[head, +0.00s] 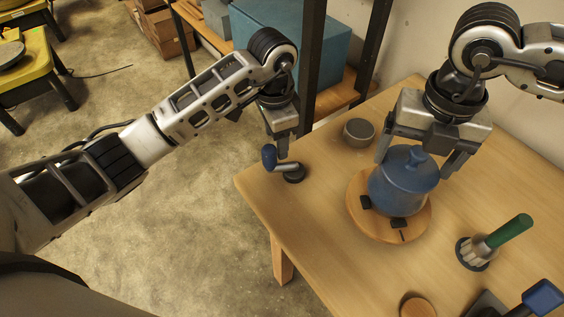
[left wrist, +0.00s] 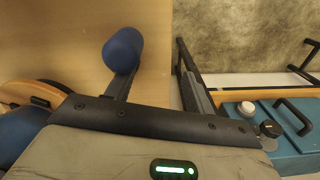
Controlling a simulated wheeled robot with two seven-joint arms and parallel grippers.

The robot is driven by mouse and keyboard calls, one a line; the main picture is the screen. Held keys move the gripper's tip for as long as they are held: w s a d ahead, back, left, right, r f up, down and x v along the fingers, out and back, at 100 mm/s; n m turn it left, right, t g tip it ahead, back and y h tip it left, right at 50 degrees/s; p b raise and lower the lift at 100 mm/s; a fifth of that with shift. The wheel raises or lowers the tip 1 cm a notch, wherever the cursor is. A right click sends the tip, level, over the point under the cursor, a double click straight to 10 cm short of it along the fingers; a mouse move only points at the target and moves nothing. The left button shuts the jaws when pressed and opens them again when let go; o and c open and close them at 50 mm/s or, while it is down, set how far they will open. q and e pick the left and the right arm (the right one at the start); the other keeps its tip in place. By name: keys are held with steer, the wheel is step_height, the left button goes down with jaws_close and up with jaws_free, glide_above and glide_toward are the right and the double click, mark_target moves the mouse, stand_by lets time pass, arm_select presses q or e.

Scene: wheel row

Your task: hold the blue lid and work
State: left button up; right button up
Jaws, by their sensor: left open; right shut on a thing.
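The blue lid (head: 412,165), with a round knob on top, sits on a blue pot (head: 392,194) on a round wooden base. My right gripper (head: 420,158) spans the lid from behind, one finger on each side, and is shut on it. My left gripper (head: 281,152) is open at the table's near left corner, just above a small crank with a blue handle (head: 269,157), a metal arm and a dark hub (head: 294,175). In the left wrist view, the blue handle (left wrist: 123,49) shows at the end of one finger; contact cannot be told.
A round grey tin (head: 358,132) stands between the arms. A wooden disc (head: 417,306) lies at the front. Table (head: 325,225) left of the pot is clear.

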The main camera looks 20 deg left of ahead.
arm_select(q)
steer(key=shift+w+a+r+m, duration=0.3)
steer(key=shift+w+r+m, duration=0.1)
steer(key=shift+w+m, duration=0.2)
steer(key=m, duration=0.2)
steer(key=r+m, duration=0.1)
steer(key=m, duration=0.1)
steer(key=shift+s+d+r+m+t, duration=0.1)
steer(key=shift+d+r+m+t, duration=0.1)
steer(key=shift+m+t, duration=0.15)
steer(key=r+m, duration=0.1)
steer(key=m, duration=0.5)
step_height(320, 180, up, 8)
steer(key=n, duration=2.9)
glide_above(269, 148)
steer(key=w, duration=0.1)
steer(key=shift+d+f, duration=0.1)
steer(key=shift+d, duration=0.05)
steer(key=m, duration=0.3)
steer(key=shift+s+r+m, duration=0.25)
steer(key=shift+m, duration=0.1)
steer(key=m, duration=0.1)
steer(key=m+g, duration=0.1)
steer(key=shift+s+m, duration=0.25)
steer(key=shift+m, duration=0.15)
step_height(269, 148, down, 12)
steer(key=shift+r, duration=0.1)
